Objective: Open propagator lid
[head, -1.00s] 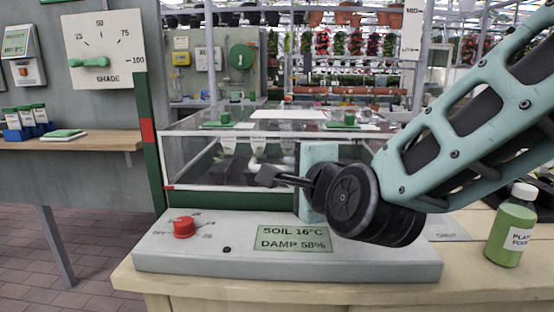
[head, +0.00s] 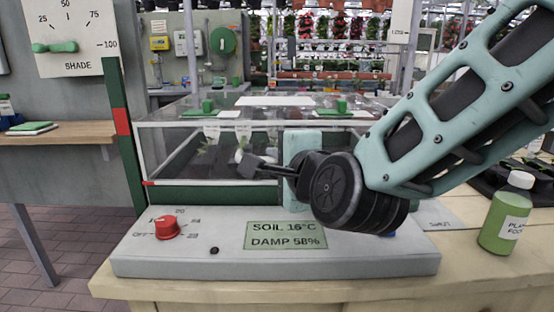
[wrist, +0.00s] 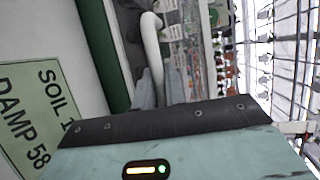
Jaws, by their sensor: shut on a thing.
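The propagator stands on the bench behind a grey control panel (head: 210,262). Its clear lid (head: 150,150) has a white frame and looks down over the base, with seedlings and white labels inside. A pale curved handle shows at the lid's front in the wrist view (wrist: 152,45). My gripper (head: 248,167) is in front of the lid, shut on this handle as far as I can tell. In the wrist view its grey fingers (wrist: 160,88) are at the handle's near end. My wrist hides part of the lid's front in the head view.
A red knob (head: 166,228) and a soil display (head: 286,235) are on the panel below my gripper. A green plant food bottle (head: 506,215) stands at right. A green post with a red band (head: 122,122) rises at the lid's left.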

